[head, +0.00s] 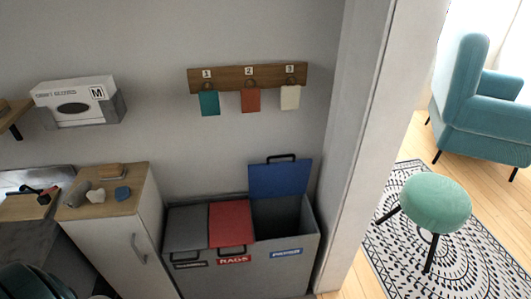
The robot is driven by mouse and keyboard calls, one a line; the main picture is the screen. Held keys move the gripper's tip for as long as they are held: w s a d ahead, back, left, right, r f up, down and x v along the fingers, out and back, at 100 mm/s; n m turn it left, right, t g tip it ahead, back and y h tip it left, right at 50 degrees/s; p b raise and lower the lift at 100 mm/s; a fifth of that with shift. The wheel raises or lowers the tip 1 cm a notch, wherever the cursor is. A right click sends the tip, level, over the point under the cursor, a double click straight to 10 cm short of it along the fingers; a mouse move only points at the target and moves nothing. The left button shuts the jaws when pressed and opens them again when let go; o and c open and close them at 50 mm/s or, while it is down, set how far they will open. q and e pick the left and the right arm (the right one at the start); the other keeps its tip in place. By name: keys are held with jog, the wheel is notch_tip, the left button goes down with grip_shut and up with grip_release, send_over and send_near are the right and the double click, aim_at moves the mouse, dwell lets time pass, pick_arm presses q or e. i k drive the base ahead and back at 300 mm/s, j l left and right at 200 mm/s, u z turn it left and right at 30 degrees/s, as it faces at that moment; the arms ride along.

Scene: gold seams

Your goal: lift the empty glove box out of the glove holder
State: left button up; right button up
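The white glove box (75,91), with a dark oval opening and an "M" label, sits in the grey glove holder (112,109) on the wall at the upper left. The holder covers the lower part of the box and its right end. The oval opening looks dark, and I cannot tell from here whether anything is inside. Neither of my grippers is in view.
A bin unit (292,275) stands below, its blue lid (280,178) raised and its red lid (230,222) shut. A cabinet (115,245) with small items on top stands left. Hooks (248,77) hold three coloured cloths. A doorway opens right towards a stool (436,203).

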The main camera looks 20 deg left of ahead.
aim_at(71, 102)
jog(key=u, duration=1.95)
jog(key=l, duration=0.55)
jog(key=i+l, duration=0.15)
jog(key=l, duration=0.35)
jog(key=l+z, duration=0.3)
jog(key=i+l+z, duration=0.1)
jog(key=z, duration=0.2)
